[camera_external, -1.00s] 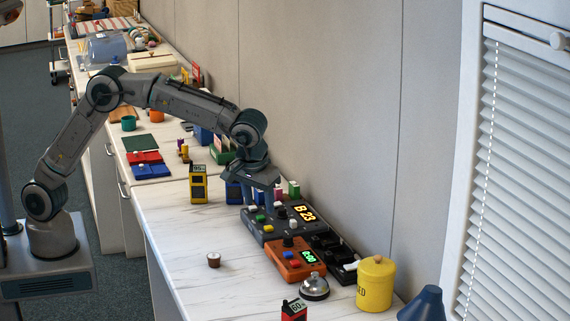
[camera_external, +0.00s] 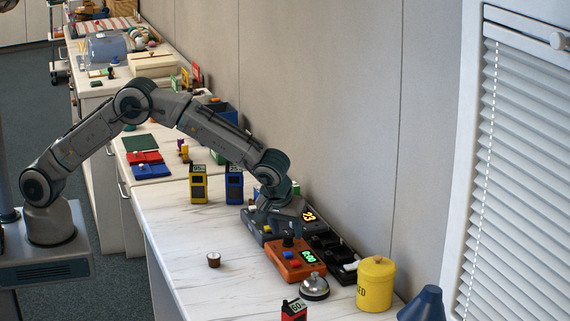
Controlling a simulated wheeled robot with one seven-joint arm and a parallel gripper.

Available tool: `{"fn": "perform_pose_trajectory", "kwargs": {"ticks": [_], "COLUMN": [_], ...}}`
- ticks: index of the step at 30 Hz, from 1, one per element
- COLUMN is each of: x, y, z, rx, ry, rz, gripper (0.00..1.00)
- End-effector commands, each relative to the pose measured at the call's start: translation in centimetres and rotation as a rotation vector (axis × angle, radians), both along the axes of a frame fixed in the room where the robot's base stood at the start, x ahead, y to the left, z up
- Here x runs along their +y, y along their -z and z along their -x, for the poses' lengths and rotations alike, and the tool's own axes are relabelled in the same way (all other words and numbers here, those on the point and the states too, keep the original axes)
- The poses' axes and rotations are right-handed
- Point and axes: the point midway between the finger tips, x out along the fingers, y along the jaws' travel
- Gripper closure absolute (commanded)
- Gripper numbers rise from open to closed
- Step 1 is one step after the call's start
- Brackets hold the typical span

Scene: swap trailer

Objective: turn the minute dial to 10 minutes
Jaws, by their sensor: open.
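An orange box (camera_external: 284,262) stands on the white counter. It has a black knob (camera_external: 289,241), which appears to be the minute dial, a blue button and a lit green display (camera_external: 308,257). The display's digits are too small to read surely. My gripper (camera_external: 283,222) points down over the grey control box just behind the orange box, close to the knob. It is open, with nothing visibly held. Whether its fingers touch the knob or lie around it cannot be told.
The grey control box (camera_external: 254,232) with an amber display is partly hidden by my gripper. A black tray (camera_external: 338,262), a silver bell (camera_external: 314,287) and a yellow canister (camera_external: 375,284) stand close by. A small brown cup (camera_external: 214,260) sits left.

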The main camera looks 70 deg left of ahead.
Motion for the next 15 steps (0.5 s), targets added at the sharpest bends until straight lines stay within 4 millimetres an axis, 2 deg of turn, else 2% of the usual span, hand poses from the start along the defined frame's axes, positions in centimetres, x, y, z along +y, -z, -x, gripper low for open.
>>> {"fn": "perform_pose_trajectory", "kwargs": {"ticks": [6, 15], "x": [0.5, 0.5], "y": [1.7, 1.9], "z": [-0.5, -0.6], "rx": [0.0, 0.0], "ry": [0.001, 0.001], "rz": [0.0, 0.0], "gripper": [0.53, 0.53]}}
